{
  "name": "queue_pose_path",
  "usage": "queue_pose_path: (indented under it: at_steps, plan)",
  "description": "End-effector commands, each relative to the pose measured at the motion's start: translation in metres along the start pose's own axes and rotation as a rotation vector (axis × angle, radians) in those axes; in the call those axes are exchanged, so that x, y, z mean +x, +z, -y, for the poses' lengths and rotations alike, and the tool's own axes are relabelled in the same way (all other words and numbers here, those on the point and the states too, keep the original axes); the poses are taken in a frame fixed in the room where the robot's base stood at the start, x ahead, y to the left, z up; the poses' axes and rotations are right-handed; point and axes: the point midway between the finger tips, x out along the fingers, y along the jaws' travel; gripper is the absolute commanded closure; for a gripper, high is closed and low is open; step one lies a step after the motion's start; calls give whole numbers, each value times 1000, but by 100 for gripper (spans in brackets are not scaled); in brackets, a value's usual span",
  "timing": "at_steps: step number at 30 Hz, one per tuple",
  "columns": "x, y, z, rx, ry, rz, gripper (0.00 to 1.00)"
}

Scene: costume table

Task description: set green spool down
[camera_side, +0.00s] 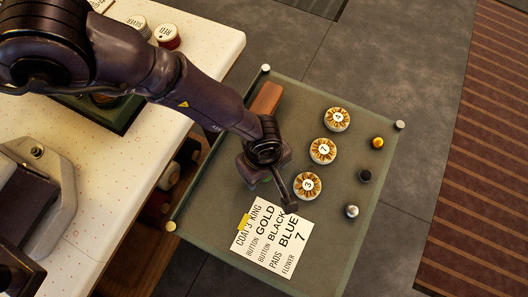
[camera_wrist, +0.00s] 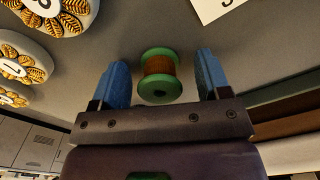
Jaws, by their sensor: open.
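The green spool (camera_wrist: 160,88), with green end discs and brown-orange winding, stands between the two blue fingers of my gripper (camera_wrist: 161,64) in the wrist view. A gap shows on each side of it, so the fingers are open and do not touch it. It seems to rest on the grey-green tabletop (camera_side: 218,215), though its contact with the surface is hard to see. In the side view my gripper (camera_side: 268,172) is low over the left-middle of this table, and the arm mostly hides the spool there.
A lettered white card (camera_side: 272,240) lies just in front of the gripper. Numbered flower discs (camera_side: 323,151) stand to the right, with gold (camera_side: 378,142), black (camera_side: 364,175) and silver (camera_side: 352,211) knobs beyond. A brown block (camera_side: 267,98) lies behind. The front right is clear.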

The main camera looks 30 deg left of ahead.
Motion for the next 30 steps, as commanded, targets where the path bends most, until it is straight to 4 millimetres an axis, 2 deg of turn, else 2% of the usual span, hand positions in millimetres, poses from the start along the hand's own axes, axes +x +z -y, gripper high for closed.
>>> queue_pose_path:
  at_steps: [3,9,10,12,22,25,28,30]
  plan:
    - [0,0,0,0,1,0,32]
    - [-1,0,0,1,1,0,78]
    - [-1,0,0,1,1,0,83]
    - [-1,0,0,1,1,1,86]
    - [-7,1,-1,1,3,1,87]
    - [-16,1,-1,1,3,1,87]
    - [-33,1,-1,1,4,2,87]
    - [-43,-2,7,2,0,0,87]
